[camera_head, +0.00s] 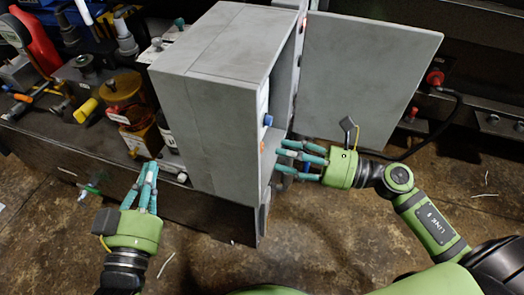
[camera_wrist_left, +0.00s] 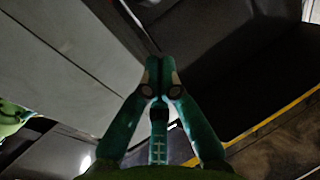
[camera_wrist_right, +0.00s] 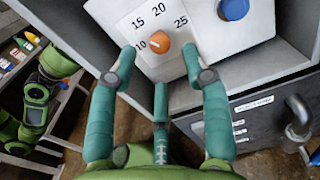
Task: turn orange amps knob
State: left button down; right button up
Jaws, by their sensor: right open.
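The orange amps knob (camera_wrist_right: 159,42) sits on a white dial plate (camera_wrist_right: 145,25) marked 10, 15, 20 and 25 in the right wrist view. In the head view the knob (camera_head: 262,147) is a small orange spot inside the grey box (camera_head: 210,90). My right gripper (camera_wrist_right: 158,60) is open, with a fingertip on either side of the knob and gaps visible between. It also shows in the head view (camera_head: 280,156) at the box opening. My left gripper (camera_head: 150,168) hangs low in front of the bench. Its fingertips (camera_wrist_left: 160,62) meet with nothing between them.
A blue knob (camera_wrist_right: 234,9) sits beside the dial plate. The box's door (camera_head: 365,80) stands open above my right arm. A metal handle (camera_wrist_right: 298,118) juts out below the box. Bottles and a yellow-handled tool (camera_head: 85,110) crowd the bench at left.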

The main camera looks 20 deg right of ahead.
pick_arm(q)
jog(key=shift+a+f+g, duration=0.25)
jog(key=shift+f+g, duration=0.15)
jog(key=shift+f, duration=0.45)
pick_arm(e)
jog(key=shift+x, duration=2.65)
grip_shut()
